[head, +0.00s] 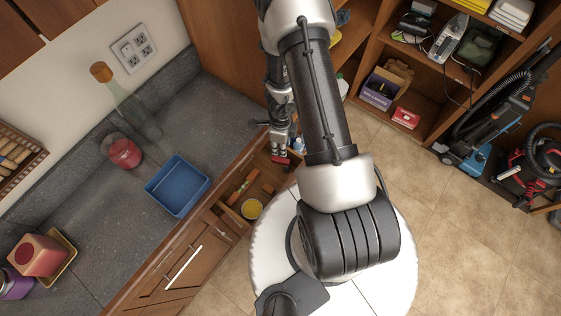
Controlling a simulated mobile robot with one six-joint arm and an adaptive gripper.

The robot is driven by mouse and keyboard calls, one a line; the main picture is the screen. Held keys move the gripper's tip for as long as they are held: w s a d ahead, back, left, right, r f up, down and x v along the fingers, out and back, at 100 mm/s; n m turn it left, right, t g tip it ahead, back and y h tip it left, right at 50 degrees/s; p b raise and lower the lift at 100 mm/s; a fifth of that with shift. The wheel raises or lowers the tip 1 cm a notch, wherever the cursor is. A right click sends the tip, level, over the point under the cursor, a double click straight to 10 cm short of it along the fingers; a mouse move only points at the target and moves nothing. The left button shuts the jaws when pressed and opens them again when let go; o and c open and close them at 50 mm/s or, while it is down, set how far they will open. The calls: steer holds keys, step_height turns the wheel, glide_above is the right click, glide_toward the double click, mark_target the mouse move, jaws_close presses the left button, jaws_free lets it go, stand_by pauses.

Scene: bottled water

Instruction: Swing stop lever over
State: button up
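My gripper (282,150) points down over the open drawer, at its far end, partly covered by my arm. Its fingers are small and dark, and I cannot tell whether they are open or shut. A small red thing (281,161) shows just below the fingers; I cannot tell whether they touch it. A clear bottle (133,112) with a cork-coloured top (101,72) is on the grey counter by the wall, well to the left of my gripper. I cannot make out a stop lever anywhere.
The open drawer (232,217) holds a yellow round item (251,208) and several small things. A blue tray (153,187) and a red jar (123,152) stand on the counter (97,220). Shelves and vacuum cleaners (487,128) are at the right. The tiled floor is clear there.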

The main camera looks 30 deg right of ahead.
mark_target(281, 159)
step_height(281, 159, down, 11)
steer(key=b, duration=1)
steer(key=shift+f, duration=0.15)
steer(key=shift+c, duration=0.4)
jaws_close()
